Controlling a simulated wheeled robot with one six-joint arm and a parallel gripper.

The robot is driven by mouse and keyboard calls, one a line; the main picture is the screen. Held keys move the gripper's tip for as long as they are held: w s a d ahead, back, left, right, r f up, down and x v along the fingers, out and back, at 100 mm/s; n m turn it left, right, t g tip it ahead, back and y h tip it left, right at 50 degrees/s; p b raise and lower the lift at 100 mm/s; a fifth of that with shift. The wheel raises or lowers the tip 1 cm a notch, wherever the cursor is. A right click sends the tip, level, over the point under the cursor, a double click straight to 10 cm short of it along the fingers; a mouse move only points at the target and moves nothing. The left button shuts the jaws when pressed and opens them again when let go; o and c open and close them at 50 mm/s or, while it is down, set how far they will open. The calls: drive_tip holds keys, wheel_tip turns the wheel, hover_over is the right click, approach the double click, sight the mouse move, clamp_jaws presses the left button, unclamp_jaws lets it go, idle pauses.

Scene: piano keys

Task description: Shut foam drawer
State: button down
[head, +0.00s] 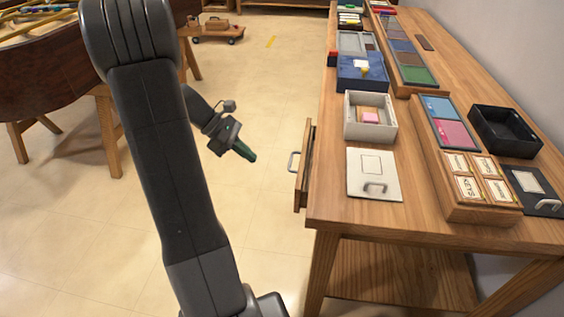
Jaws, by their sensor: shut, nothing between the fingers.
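A wooden drawer front (304,168) with a metal handle (293,162) stands out a little from the left side of the workbench (330,212). The drawer's inside is mostly hidden, and I cannot read a label on it. My gripper (247,154) is shut and empty, with dark green fingertips pointing right and down toward the drawer front. It is in the air to the left of the handle, apart from it.
The bench top holds a white box (371,133) with a pink item, a white lid (374,174), labelled blocks (477,177) and a black tray (505,132). A piano-like wooden body (40,62) stands at left. The floor (262,215) between is clear.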

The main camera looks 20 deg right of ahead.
sight(302, 178)
drive_tip(key=r+b+x, duration=0.1)
drive_tip(key=x, duration=0.5)
drive_tip(key=s+d+r+b+x, duration=0.1)
drive_tip(key=b+x, duration=0.1)
drive_tip(key=x, duration=0.4)
drive_tip(key=shift+d+f, duration=0.2)
drive_tip(key=shift+d, duration=0.3)
drive_tip(key=shift+s, duration=0.15)
drive_tip(key=shift+s+d, duration=0.55)
drive_tip(key=shift+d, duration=0.4)
drive_tip(key=shift+s+d, duration=0.6)
drive_tip(key=shift+d, duration=0.3)
